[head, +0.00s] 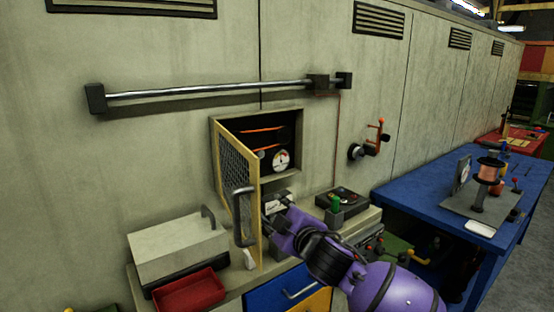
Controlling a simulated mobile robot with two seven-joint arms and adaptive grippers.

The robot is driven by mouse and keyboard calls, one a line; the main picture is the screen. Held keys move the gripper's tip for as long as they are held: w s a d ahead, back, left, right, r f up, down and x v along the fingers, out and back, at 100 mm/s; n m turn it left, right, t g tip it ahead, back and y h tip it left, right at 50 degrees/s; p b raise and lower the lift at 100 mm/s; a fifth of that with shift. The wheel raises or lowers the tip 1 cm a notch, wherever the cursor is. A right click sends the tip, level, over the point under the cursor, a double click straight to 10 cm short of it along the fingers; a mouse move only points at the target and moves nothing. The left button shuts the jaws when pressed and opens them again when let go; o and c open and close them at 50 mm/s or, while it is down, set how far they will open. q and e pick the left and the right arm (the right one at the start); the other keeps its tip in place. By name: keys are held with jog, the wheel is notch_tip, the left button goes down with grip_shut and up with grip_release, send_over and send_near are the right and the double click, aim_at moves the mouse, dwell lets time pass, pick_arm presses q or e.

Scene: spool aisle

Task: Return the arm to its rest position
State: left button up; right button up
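My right arm, purple with dark joints, reaches in from the bottom right. No held object is visible. My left gripper is not in view.
The door has a dark handle (236,217). The recess holds a gauge (281,160). Below are a beige lidded box (172,248), a red tray (190,293) and a green-knobbed device (336,209). A blue table (413,192) with a copper spool (490,169) stands right. A bar (210,90) crosses the wall.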

jog(key=s+d+f+m+g+h, duration=0.1)
jog(key=s+d+f+m, duration=0.2)
jog(key=s+f, duration=0.45)
jog(key=s+d+f+m+h, duration=0.1)
jog(key=s+d+f+m, duration=0.25)
jog(key=f, duration=0.65)
jog(key=s+d+f+m+g+h, duration=0.1)
jog(key=s+d+f+m, duration=0.2)
jog(key=s+f, duration=0.45)
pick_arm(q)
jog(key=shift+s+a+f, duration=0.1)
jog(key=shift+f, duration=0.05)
pick_arm(e)
jog(key=s+d+f+m+g+h, duration=0.1)
jog(key=s+d+f, duration=0.3)
jog(key=s+f, duration=0.5)
jog(key=s+d+f+m+g+h, duration=0.2)
jog(key=s+f, duration=0.8)
jog(key=s, duration=0.6)
jog(key=d+m+g, duration=0.1)
jog(key=d+m, duration=0.1)
jog(key=d, duration=0.1)
jog(key=shift+d+f+h, duration=0.15)
jog(key=shift+d+h, duration=0.15)
jog(key=shift+m, duration=0.25)
